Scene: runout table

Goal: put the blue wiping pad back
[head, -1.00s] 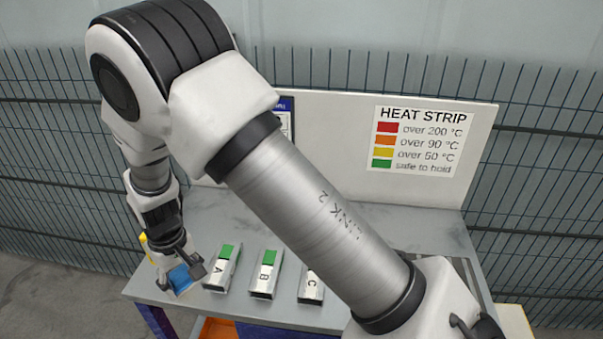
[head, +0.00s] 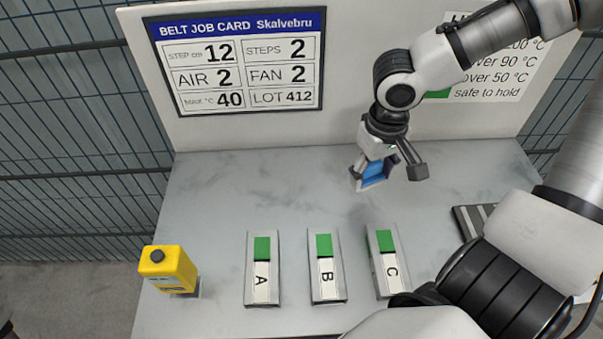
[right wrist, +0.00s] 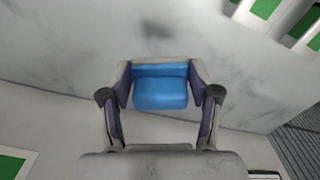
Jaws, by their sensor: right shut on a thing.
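The blue wiping pad (head: 375,172) is held in my right gripper (head: 388,170), above the back part of the grey table, right of its middle. In the right wrist view the blue wiping pad (right wrist: 160,90) sits between the two fingers of my right gripper (right wrist: 160,92), which are shut on its sides. A pale strip runs along one edge of the pad. Part of the pad is hidden behind a finger in the head view. My left gripper is not in view.
Bars A (head: 262,270), B (head: 326,268) and C (head: 387,264) with green strips lie along the table (head: 220,190). A yellow device (head: 168,268) stands at the left. A job card (head: 238,62) hangs on the back panel. The back left of the table is clear.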

